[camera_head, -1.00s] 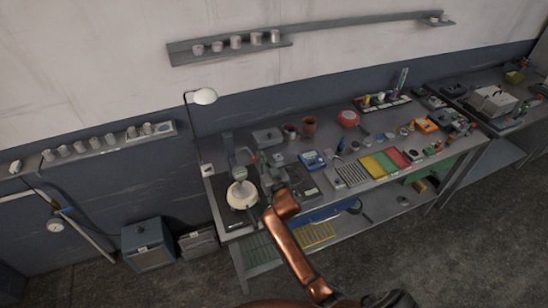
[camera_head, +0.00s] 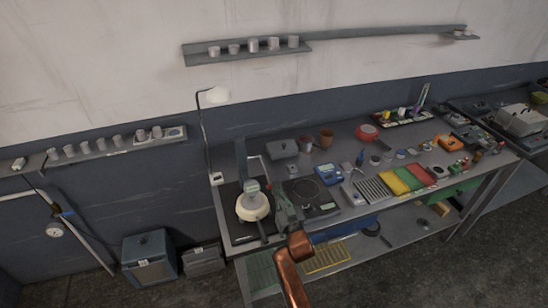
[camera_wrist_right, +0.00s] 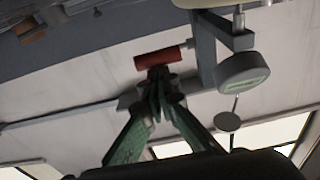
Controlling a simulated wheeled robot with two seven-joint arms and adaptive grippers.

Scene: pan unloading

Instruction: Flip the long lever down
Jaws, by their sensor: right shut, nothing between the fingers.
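A bench device with a grey upright column (camera_head: 241,160) and a cream round body (camera_head: 253,207) stands at the left end of the workbench. In the right wrist view, a red cylindrical handle (camera_wrist_right: 160,61) sits on a grey rod beside the grey stand (camera_wrist_right: 208,50) and a round gauge-like part (camera_wrist_right: 243,70). My right gripper (camera_wrist_right: 158,82) is shut and empty, its fingertips close to the red handle; I cannot tell whether they touch. In the head view the right gripper (camera_head: 273,192) is just right of the device. The handle is too small to make out there. My left gripper is out of view.
The workbench (camera_head: 345,222) holds a blue meter (camera_head: 329,174), a brown cup (camera_head: 326,138), coloured trays (camera_head: 408,179) and several small items to the right. Shelves run along the wall.

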